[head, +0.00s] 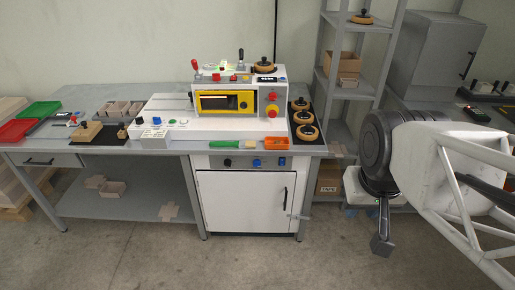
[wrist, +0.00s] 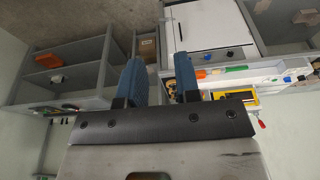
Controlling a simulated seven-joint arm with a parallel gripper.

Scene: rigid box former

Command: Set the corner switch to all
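The white box former (head: 239,100) stands on the grey bench, with a yellow-framed window, a red stop button and several small controls on its top and base. Below the bench top, a front panel carries a black knob (head: 228,162) at left, a blue knob (head: 257,162) in the middle and another blue knob (head: 282,160) at right. Labels are too small to read, so I cannot tell which control is the corner switch or its setting. My gripper (head: 382,246) hangs right of the bench, well away from the panel. Its blue fingers (wrist: 158,78) are apart and empty.
A white cabinet door (head: 240,200) with a black handle is under the panel. A grey shelf rack (head: 345,75) stands behind my arm. The floor in front is clear.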

